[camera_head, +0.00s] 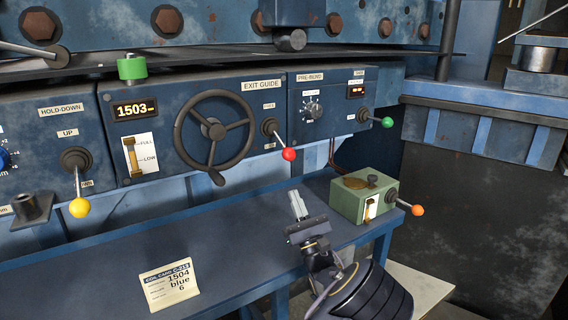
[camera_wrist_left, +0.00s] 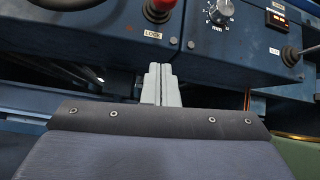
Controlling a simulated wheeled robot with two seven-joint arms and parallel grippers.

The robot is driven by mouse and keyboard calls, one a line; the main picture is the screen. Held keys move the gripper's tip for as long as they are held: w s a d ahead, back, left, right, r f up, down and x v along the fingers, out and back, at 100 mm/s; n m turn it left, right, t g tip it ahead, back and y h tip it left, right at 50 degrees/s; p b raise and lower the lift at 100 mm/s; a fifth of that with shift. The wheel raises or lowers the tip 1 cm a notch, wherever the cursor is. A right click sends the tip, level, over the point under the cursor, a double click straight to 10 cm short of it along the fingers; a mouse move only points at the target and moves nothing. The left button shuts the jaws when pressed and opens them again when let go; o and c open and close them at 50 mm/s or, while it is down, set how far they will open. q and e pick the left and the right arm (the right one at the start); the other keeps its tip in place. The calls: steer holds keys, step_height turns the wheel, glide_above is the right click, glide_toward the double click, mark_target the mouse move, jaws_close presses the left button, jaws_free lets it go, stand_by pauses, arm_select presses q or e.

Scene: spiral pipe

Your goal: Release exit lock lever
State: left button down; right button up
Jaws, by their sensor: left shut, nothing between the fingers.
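The exit guide panel (camera_head: 180,150) carries a lever with a red ball knob (camera_head: 289,154) on a dark round pivot (camera_head: 270,127). The lever points down and right, near the lower label; a small label sits above the pivot. In the left wrist view the red knob (camera_wrist_left: 160,6) shows at the top edge, just above a LOCK label (camera_wrist_left: 152,34). My left gripper (camera_head: 297,195) is shut and empty, fingers pointing up, below the red knob and apart from it. Its closed fingertips also show in the left wrist view (camera_wrist_left: 160,70). My right gripper is not in view.
A black handwheel (camera_head: 213,130) is left of the lever. The pre-bend panel with a green-knobbed lever (camera_head: 387,122) is to the right. A green box (camera_head: 362,197) with an orange-knobbed lever stands on the blue ledge (camera_head: 215,240) beside my gripper.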

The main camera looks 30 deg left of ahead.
arm_select(q)
steer(key=w+a+r+p, duration=0.1)
steer(key=a+r+p, duration=0.2)
steer(key=r, duration=0.5)
steer(key=shift+w+a+r+p, duration=0.3)
steer(key=shift+p, duration=0.15)
